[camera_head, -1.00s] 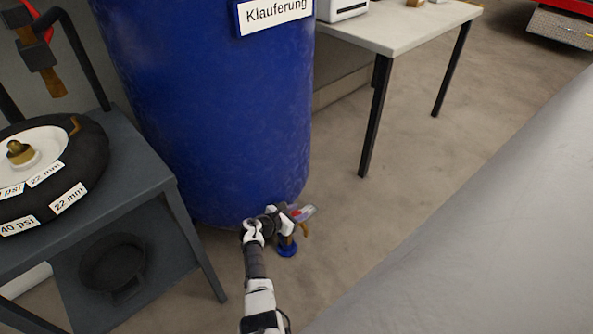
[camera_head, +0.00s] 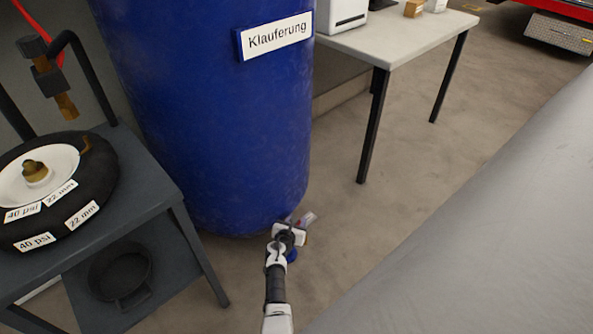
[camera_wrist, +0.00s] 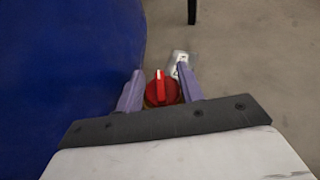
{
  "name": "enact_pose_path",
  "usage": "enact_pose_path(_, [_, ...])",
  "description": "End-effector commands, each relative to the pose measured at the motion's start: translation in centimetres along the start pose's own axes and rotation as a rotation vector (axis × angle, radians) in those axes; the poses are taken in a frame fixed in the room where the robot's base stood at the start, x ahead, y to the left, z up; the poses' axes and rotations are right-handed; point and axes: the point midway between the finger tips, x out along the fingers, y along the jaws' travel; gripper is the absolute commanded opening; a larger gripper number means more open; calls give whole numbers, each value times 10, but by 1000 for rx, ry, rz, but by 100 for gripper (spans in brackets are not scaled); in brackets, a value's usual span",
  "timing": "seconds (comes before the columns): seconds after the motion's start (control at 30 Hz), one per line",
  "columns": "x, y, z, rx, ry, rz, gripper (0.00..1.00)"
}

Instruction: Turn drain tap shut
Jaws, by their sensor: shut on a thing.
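The drain tap's round red knob (camera_wrist: 161,92), with a white pointer line, is between my gripper's purple fingers in the wrist view. The line points nearly straight up in that picture. My gripper (camera_wrist: 160,76) is shut on the knob, one finger on each side. In the head view my gripper (camera_head: 290,231) is low at the front right foot of the blue tank (camera_head: 210,120), and my wrist hides most of the tap. A bit of blue (camera_head: 292,255) shows beside my wrist. A pale tag (camera_wrist: 180,60) lies just beyond the knob.
A grey bench (camera_head: 150,185) with a black tyre (camera_head: 100,170) is further left. A white table (camera_head: 410,45) stands behind. The floor right of the tap is clear.

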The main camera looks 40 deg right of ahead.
Motion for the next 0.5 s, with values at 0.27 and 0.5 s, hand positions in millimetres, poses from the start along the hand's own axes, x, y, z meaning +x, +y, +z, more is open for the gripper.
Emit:
enact_pose_path(0.27, [-1,-1,-3,-67,4,158,14])
enact_pose_path(0.5, [0,-1,-4,-94,4,222,14])
